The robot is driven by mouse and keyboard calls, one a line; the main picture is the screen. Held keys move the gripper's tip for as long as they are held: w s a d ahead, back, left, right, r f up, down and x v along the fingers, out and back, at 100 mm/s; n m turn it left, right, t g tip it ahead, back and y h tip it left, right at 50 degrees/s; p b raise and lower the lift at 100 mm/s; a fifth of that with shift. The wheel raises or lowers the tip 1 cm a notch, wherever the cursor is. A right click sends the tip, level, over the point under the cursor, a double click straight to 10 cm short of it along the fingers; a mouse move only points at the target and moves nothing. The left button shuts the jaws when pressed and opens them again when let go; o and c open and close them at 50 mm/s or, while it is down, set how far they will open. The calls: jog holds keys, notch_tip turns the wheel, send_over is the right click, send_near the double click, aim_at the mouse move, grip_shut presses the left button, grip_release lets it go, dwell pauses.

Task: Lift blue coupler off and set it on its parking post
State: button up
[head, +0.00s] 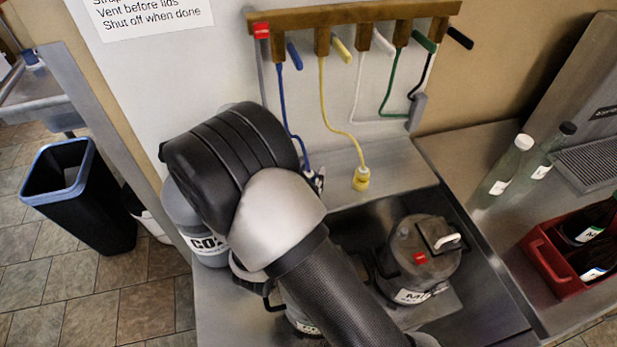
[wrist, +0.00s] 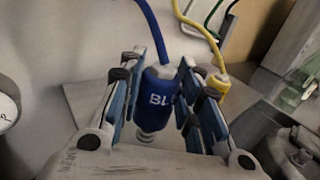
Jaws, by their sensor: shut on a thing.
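The blue coupler (wrist: 160,92), with white lettering partly covered, stands nearly upright between the fingers of my gripper (wrist: 158,80) in the wrist view. My gripper is shut on it from both sides. A metal tip shows below the coupler, and I cannot tell whether it touches anything. The blue hose (head: 284,105) runs from the wooden manifold down to my gripper (head: 316,180) in the head view, where my arm hides most of the gripper and the coupler. The blue coupler's parking post cannot be made out in either view.
A yellow coupler (head: 361,179) stands on the steel ledge to the right, close by in the wrist view (wrist: 218,83). The wooden manifold (head: 350,13) has coloured levers. A grey cylinder (head: 183,212) stands left of my arm.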

jog(key=shift+f+b, duration=1.15)
jog(key=shift+f, duration=0.3)
dwell(1.9)
jog(key=o, duration=1.3)
jog(key=shift+c, duration=0.2)
jog(key=shift+o, duration=0.3)
jog(key=o, duration=0.6)
jog(key=shift+r, duration=0.1)
jog(key=shift+r+p, duration=2.95)
jog(key=shift+r, duration=0.75)
